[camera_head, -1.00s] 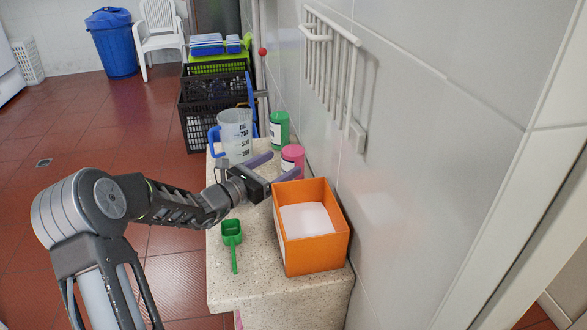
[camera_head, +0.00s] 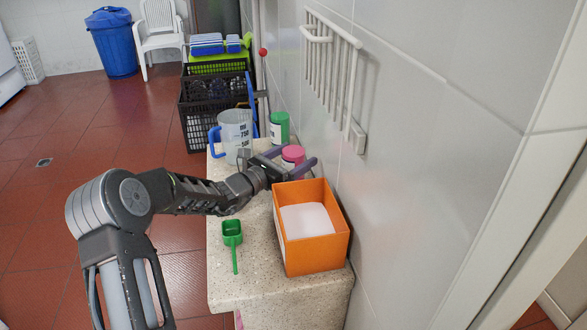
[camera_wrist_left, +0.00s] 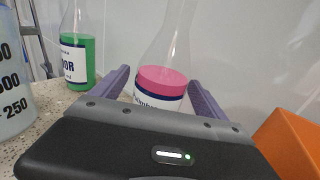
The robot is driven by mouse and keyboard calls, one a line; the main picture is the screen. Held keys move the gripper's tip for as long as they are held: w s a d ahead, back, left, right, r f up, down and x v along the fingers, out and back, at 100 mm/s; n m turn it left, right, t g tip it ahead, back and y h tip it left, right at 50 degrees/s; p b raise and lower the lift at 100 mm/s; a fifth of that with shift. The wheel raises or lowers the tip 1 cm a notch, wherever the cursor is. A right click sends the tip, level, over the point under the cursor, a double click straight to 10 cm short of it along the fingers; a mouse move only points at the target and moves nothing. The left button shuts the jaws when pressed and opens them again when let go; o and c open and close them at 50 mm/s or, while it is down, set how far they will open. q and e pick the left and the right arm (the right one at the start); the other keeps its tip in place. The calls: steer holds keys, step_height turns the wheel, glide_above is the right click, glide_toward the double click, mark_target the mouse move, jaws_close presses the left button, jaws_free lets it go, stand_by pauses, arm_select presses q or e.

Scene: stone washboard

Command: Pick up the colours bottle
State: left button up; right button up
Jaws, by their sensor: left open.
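A clear bottle with pink liquid (camera_head: 292,152) stands upright on the stone top near the wall. In the left wrist view this pink bottle (camera_wrist_left: 163,82) has a white label, mostly hidden by my gripper body, so I cannot read it fully; it may be the colours bottle. My left gripper (camera_head: 296,160) is open, with one purple finger on each side of the bottle. I cannot tell whether either finger touches it. My right gripper is not in view.
A measuring jug (camera_head: 236,133) with a blue handle stands left of the gripper. An orange box (camera_head: 318,254) of white powder is close on the near side. A green scoop (camera_head: 232,234) lies on the stone top (camera_head: 255,285). The tiled wall (camera_head: 400,190) is close on the right.

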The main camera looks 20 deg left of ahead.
arm_select(q)
steer(key=shift+c, duration=0.2)
steer(key=shift+r, duration=0.1)
jaws_close()
stand_by(0.9)
